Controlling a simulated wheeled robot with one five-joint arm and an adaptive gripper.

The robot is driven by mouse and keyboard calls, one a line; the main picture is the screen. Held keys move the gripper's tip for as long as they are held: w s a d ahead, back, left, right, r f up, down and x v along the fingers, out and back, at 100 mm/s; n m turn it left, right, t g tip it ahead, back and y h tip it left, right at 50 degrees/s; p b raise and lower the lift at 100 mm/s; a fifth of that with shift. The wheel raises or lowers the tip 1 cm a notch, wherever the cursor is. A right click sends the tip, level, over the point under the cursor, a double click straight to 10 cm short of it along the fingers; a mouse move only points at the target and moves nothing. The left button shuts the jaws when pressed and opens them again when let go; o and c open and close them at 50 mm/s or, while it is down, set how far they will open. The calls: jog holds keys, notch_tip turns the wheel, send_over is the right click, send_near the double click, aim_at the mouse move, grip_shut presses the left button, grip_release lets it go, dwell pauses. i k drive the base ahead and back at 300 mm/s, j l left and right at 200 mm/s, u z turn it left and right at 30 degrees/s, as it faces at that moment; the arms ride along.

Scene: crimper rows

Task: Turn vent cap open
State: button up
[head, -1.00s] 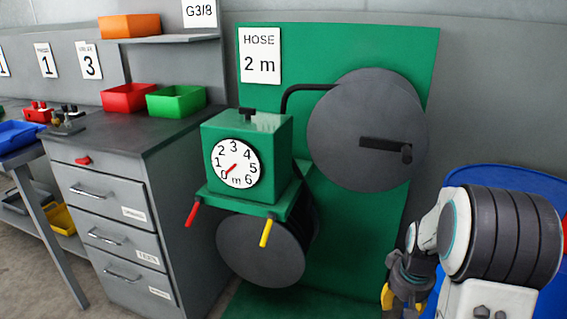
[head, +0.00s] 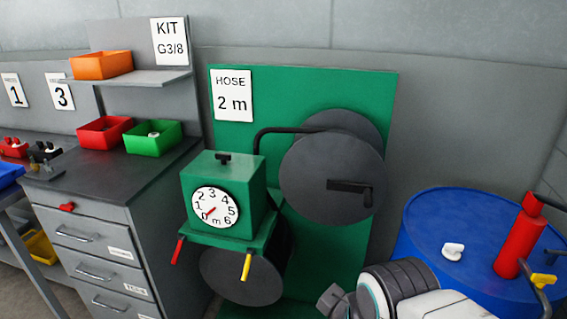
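My arm comes in at the bottom, in front of the drum and left of the cap. A grey end part of my arm shows at the bottom edge, but my gripper's fingers are below the picture. Nothing of mine touches the cap.
A red pump (head: 513,240) stands on the drum right of the cap, with a dark hose and a yellow piece (head: 543,280). A green hose reel stand (head: 240,190) with a dial is left of the drum. A grey drawer cabinet (head: 95,245) stands further left.

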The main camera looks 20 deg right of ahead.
aim_at(451, 250)
jog(key=z, duration=1.8)
